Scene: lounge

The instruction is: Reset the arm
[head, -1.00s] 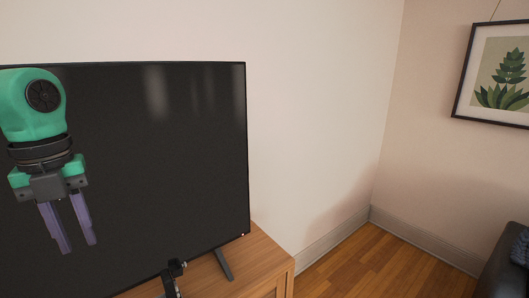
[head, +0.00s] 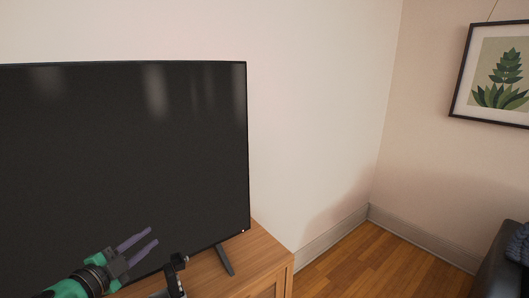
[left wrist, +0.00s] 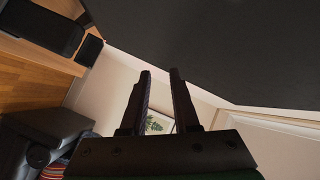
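My left arm, green and black, comes in at the lower left of the head view. Its left gripper (head: 153,235) has two purple-grey fingers pointing right and slightly up, in front of the lower part of the television. The fingers are apart with nothing between them. The left wrist view shows the same gripper (left wrist: 160,72) with its two dark fingers parted and the gap empty. My right gripper is in neither view.
A large black television (head: 130,140) stands on a wooden cabinet (head: 262,252). A small black object (head: 174,272) stands near its lower edge. A framed plant picture (head: 497,75) hangs on the right wall. Wooden floor (head: 370,265) is clear; a dark seat (head: 505,270) is at far right.

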